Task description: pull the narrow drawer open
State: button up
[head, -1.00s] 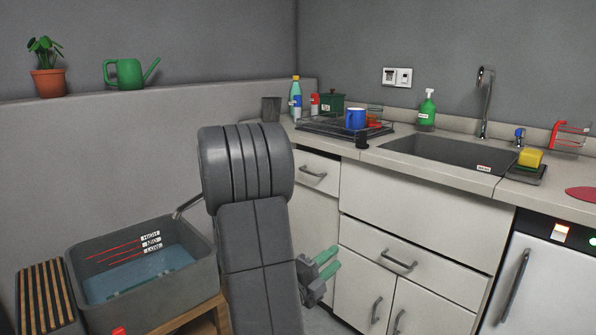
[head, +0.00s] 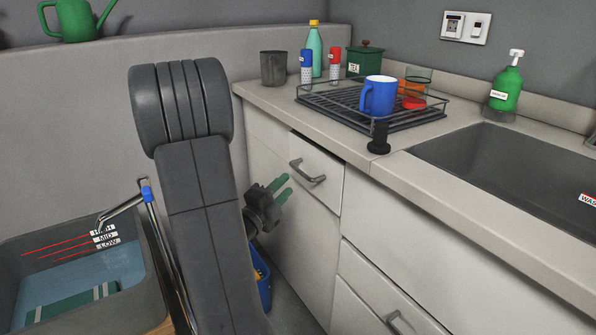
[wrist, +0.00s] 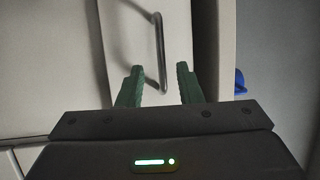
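The narrow drawer (head: 318,185) is the small pale front under the counter's left end, with a grey bar handle (head: 307,173). My gripper (head: 283,183) has green fingers and is just left of and below the handle in the head view. In the wrist view, my gripper (wrist: 160,69) is open, and the handle (wrist: 160,50) runs down between the two fingers in the picture, apart from both. I cannot tell how far ahead of the fingertips the bar lies.
The counter edge (head: 365,165) overhangs the drawer. A dish rack (head: 420,122) with a blue mug (head: 378,97) stands above, beside a sink (head: 500,165). A blue container (head: 263,285) is low behind my arm. A grey water tub (head: 75,270) stands at left.

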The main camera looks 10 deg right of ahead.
aim_at(299, 171)
jog(key=x, duration=0.7)
jog(key=shift+w+d+r, duration=0.15)
jog(key=shift+w+d, duration=0.1)
jog(key=shift+w, duration=0.1)
jog(key=shift+c, duration=0.3)
grip_shut()
